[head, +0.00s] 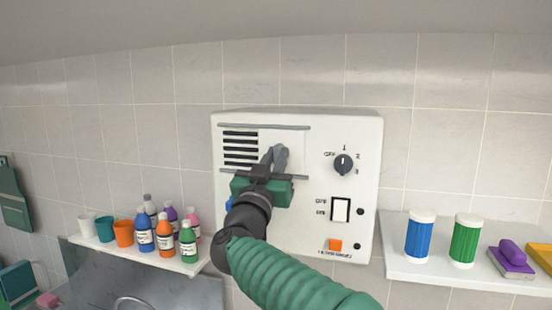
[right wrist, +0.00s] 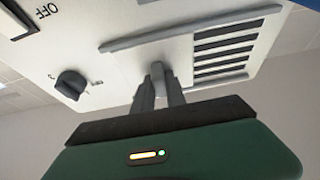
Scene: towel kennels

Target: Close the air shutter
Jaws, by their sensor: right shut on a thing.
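The air shutter is a pale sliding plate (head: 296,140) on the front of a white wall unit (head: 290,220), between two grey rails. To its left in the head view, dark vent slots (head: 240,148) are uncovered; the slots (right wrist: 225,52) also show in the right wrist view. My right gripper (head: 274,160) is in front of the shutter. Its fingers (right wrist: 157,85) are shut on the shutter's grey knob (right wrist: 157,70), which they partly hide. My left gripper is not in view.
The unit also has a dial (head: 343,164), a black-and-white switch (head: 340,209) and an orange button (head: 335,245). A left shelf (head: 140,256) holds cups and several bottles. A right shelf (head: 400,268) holds blue and green canisters and a purple brush.

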